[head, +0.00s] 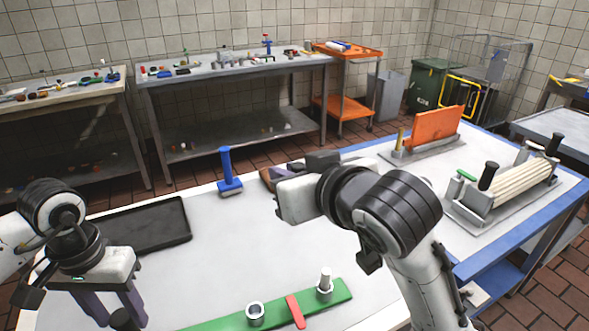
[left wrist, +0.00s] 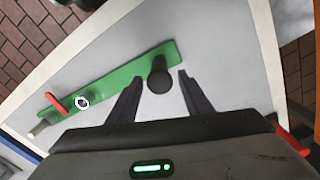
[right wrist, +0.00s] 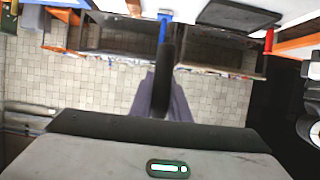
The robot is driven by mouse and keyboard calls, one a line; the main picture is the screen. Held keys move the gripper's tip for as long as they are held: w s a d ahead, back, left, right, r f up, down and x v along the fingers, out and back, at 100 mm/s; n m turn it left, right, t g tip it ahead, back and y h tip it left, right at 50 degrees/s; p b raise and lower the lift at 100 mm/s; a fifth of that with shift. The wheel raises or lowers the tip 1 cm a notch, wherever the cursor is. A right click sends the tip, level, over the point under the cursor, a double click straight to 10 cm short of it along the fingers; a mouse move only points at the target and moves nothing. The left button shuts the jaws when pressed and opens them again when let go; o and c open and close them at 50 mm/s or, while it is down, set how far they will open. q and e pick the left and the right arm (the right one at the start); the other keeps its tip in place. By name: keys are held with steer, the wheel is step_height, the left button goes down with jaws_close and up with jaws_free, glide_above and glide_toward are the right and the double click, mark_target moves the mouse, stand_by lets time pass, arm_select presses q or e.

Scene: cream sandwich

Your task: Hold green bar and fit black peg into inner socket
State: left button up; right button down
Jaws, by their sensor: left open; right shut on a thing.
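The green bar (head: 222,325) lies along the front of the table. It also shows in the left wrist view (left wrist: 125,88). It bears an empty-looking grey ring socket (head: 255,312), a red strip (head: 295,311) and a socket with a white peg (head: 325,279) upright in it. A black cylindrical post (left wrist: 158,76) stands at the bar's other end. My left gripper (left wrist: 158,76) is open, with its fingers either side of that post. My right gripper (right wrist: 163,100) is shut on a black peg (right wrist: 166,62), raised and pointing away, mostly hidden by my wrist in the head view.
A blue upright-handled tool (head: 227,172) and a black tray (head: 140,227) are at the back of the table. A fixture with a cream ribbed roll (head: 522,187) and an orange plate (head: 436,130) stand at the right. The table's middle is clear.

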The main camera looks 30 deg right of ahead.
arm_select(q)
step_height(320, 180, down, 8)
steer(key=shift+r+b, duration=0.1)
steer(key=shift+b, duration=0.6)
steer(key=shift+f+b, duration=0.3)
steer(key=shift+f, duration=0.5)
steer(key=shift+c, duration=0.3)
jaws_close()
steer(key=shift+o, duration=0.3)
jaws_free()
jaws_close()
